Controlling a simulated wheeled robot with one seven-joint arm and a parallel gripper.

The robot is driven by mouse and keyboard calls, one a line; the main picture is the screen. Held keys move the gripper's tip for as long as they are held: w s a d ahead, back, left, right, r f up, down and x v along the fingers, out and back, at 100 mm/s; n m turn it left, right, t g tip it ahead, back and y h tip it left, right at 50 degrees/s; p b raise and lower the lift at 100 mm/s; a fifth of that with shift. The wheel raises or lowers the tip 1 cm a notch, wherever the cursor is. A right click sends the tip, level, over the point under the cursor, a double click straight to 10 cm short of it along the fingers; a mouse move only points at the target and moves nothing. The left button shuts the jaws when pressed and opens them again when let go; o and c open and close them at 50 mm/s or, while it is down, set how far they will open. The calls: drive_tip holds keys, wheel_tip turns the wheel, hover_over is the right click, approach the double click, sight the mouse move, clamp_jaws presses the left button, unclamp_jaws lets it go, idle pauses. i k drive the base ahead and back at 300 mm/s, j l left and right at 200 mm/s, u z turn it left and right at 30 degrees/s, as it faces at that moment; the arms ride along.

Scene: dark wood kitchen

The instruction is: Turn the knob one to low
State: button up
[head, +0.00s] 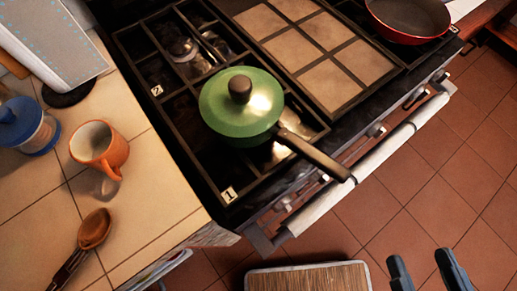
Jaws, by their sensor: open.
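The stove (185,160) fills the upper middle of the head view. A tag "1" (229,194) marks its front left burner, and a tag "2" (156,90) marks the one behind it. Small metallic knobs (376,130) line the stove's front, partly hidden by the light towel-like roll on the handle bar (375,158). I cannot tell for sure which is knob one, or its setting. My gripper (422,262) is at the bottom right, over the floor. Its two dark fingers are apart and empty, clear of the stove front.
A lidded green pot (240,112) sits on burner 1, its handle (315,158) jutting past the stove's front. The tiled floor (440,195) is open at right.

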sight(283, 204)
drive_tip(key=k+l+u, duration=0.15)
drive_tip(key=u, duration=0.45)
drive_tip(key=k+j+z, duration=0.1)
drive_tip(key=k, duration=0.65)
